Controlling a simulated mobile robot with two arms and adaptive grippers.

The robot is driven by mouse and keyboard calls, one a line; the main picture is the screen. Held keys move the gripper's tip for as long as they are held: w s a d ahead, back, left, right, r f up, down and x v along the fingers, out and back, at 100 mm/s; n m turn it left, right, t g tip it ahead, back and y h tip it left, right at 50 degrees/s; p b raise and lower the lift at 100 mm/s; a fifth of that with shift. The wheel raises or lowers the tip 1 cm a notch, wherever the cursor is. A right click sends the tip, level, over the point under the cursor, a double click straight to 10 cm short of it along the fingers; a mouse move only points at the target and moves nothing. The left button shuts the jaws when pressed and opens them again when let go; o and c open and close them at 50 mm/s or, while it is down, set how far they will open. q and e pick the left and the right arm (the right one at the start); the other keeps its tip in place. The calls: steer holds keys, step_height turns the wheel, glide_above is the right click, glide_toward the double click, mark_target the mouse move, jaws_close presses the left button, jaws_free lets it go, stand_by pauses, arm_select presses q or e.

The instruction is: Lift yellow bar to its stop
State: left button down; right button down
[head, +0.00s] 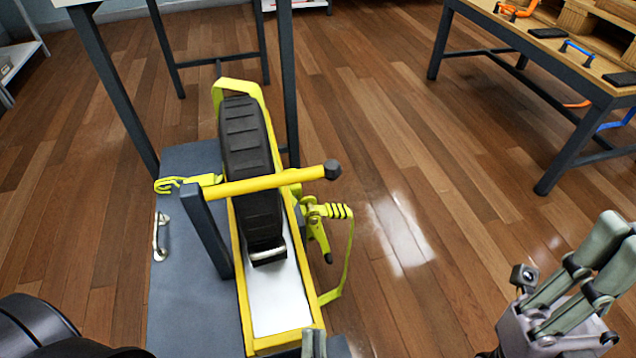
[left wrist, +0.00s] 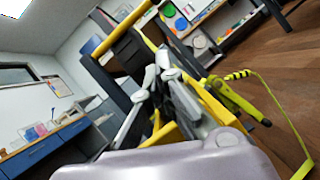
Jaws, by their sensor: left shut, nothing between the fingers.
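The yellow bar (head: 262,184) lies across the black wheel (head: 248,165), with a dark knob at its right end and a dark post under its left end. In the left wrist view the yellow bar (left wrist: 122,30) shows at the upper left, beyond the fingers. My left gripper (head: 315,342) barely shows at the bottom edge of the head view, near the front end of the yellow frame. In the left wrist view its fingers (left wrist: 166,65) are together and empty, apart from the bar. My right gripper (head: 606,245) is at the lower right, away from the bar; its finger gap is unclear.
A yellow ratchet (head: 318,232) with a hanging strap is on the frame's right side. A hooked strap end (head: 178,184) and a silver handle (head: 160,237) are on the left. Dark uprights (head: 284,85) stand behind. A workbench (head: 545,55) is at upper right. The floor between is clear.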

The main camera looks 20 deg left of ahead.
arm_select(q)
steer(key=shift+s, duration=0.1)
steer(key=d+r+b+x, duration=0.1)
steer(key=d+r+x, duration=0.1)
steer(key=x, duration=2.1)
steer(key=shift+s+r, duration=0.15)
steer(key=shift+s, duration=0.1)
steer(key=shift+w, duration=0.1)
